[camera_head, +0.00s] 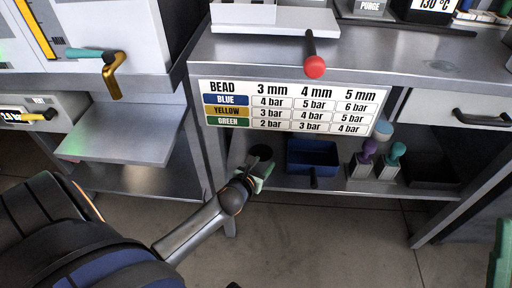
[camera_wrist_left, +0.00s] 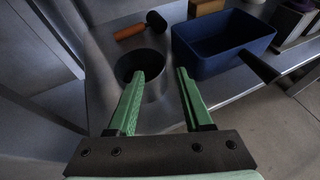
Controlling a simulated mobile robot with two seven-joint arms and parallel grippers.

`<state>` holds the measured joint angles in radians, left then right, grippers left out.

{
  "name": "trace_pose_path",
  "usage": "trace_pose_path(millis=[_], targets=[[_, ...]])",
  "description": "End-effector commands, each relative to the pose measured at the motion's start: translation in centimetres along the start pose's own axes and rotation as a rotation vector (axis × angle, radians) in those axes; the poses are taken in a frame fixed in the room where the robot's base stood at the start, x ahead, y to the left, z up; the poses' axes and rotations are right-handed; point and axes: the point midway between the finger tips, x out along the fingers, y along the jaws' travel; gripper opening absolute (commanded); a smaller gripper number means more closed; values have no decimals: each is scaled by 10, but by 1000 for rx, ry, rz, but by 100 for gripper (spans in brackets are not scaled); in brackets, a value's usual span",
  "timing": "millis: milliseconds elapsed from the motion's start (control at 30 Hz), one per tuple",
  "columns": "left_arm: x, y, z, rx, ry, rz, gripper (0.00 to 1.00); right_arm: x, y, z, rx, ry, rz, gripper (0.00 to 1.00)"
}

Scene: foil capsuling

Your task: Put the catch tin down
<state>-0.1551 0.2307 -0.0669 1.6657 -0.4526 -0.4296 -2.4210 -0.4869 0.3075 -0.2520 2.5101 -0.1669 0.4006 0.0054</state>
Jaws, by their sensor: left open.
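The catch tin is a grey, round, open-topped tin with a dark inside (camera_wrist_left: 152,82). It stands upright on the lower shelf under the bench, left of the blue bin, and its dark mouth shows in the head view (camera_head: 261,151). My left gripper (camera_head: 262,172) reaches in at the shelf's front edge. In the left wrist view its two green fingers (camera_wrist_left: 160,72) are spread apart at the near side of the tin, with nothing clamped between them. Whether a finger touches the tin I cannot tell. A green part at the head view's right edge may belong to my right gripper; its jaws are not visible.
A blue bin (camera_head: 299,171) stands right of the tin. An orange-handled tool (camera_wrist_left: 131,31) lies behind the tin. Purple-topped (camera_head: 362,165) and teal-topped (camera_head: 391,166) bottles stand farther right. The bead chart (camera_head: 290,106) hangs above the shelf; a red-knobbed lever (camera_head: 315,66) sticks out above it.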

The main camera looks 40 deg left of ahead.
Motion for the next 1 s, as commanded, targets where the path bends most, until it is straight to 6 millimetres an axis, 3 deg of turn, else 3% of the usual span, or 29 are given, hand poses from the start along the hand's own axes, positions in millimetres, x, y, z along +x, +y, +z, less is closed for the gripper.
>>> trace_pose_path(millis=[33,200,400,533,667,767,1000], targets=[[-14,0,3,1,3,0,50,6,3,-7,-2,3,0,33],[-41,0,1,1,2,0,50,13,6,-15,-19,14,-3,33],[-57,-1,2,-6,-3,-2,50,16,8,-19,-37,19,-7,33],[-64,-13,16,-120,-42,-52,50,16,9,-19,-40,18,-5,33],[-82,-45,52,-422,-118,-198,50,15,9,-18,-40,17,0,33],[-106,-75,90,-727,-158,-371,50,15,10,-18,-38,16,4,33],[-190,-129,178,-1439,-74,-865,50,15,10,-18,-36,14,7,33]])
